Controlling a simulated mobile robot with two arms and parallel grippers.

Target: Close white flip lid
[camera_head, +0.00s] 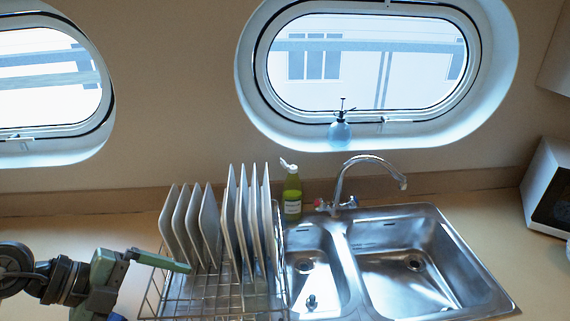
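A green bottle (292,199) with a pale label stands upright on the counter behind the sink. Its white flip lid (287,164) is at the top and appears tilted up to the left, open, though it is small in the view. My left gripper (187,267) comes in from the left, in front of the plates in the dish rack. It is well apart from the bottle, to its left and nearer to me. One green finger shows clearly, so I cannot tell whether it is open or shut. My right gripper is not in view.
A wire dish rack (214,299) with several upright white plates (202,222) stands between my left gripper and the bottle. A faucet (347,178) and a double steel sink (437,226) lie to the bottle's right. A blue spray bottle (340,132) stands on the porthole sill.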

